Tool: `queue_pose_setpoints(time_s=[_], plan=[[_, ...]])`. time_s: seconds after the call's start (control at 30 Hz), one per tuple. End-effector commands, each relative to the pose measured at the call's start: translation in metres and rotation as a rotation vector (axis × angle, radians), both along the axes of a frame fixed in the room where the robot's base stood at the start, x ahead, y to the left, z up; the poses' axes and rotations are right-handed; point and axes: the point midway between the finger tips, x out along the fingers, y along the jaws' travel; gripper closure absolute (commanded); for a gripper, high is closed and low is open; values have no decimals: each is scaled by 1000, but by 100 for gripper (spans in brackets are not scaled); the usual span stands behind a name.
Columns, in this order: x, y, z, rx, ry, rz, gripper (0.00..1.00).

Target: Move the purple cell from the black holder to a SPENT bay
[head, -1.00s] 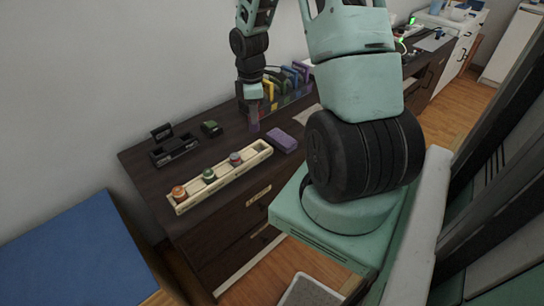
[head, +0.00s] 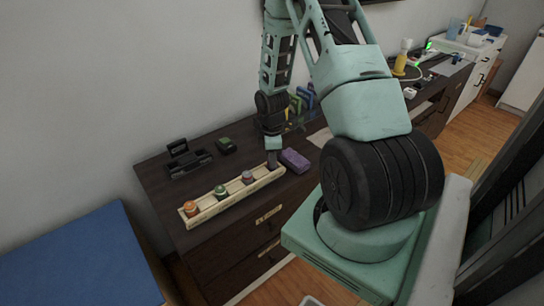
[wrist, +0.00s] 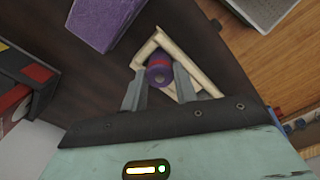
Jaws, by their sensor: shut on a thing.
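My gripper (head: 272,165) is over the right end of the cream bay tray (head: 236,198). In the wrist view its fingers are shut on the purple cell (wrist: 159,73). The cell is at the end bay, framed by the tray's rim (wrist: 186,57); I cannot tell whether it touches the bay floor. An orange cell (head: 191,209), a green cell (head: 220,192) and a greyish-pink cell (head: 248,177) stand in the other bays. The black holder (head: 187,163) is at the back left and looks empty. No SPENT lettering is readable.
A purple block (head: 294,160) lies close to the tray's right end. A small dark green object (head: 226,146) sits behind the tray. Several coloured upright items (head: 303,100) stand farther back. The tabletop's front edge runs close to the tray.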

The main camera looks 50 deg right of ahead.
Motion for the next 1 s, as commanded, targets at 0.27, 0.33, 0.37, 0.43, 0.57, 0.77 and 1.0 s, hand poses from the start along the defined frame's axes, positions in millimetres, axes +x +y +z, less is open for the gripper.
queue_pose_setpoints(time_s=[0.27,0.33,0.37,0.43,0.57,0.77,1.0], plan=[[0,0,-2,0,0,0,60],[0,0,-2,0,0,0,49],[0,0,-2,0,0,0,49],[0,0,-2,0,0,0,49],[0,0,-2,0,0,0,49],[1,0,12,-1,-2,0,49],[1,-1,59,-3,-6,-2,49]])
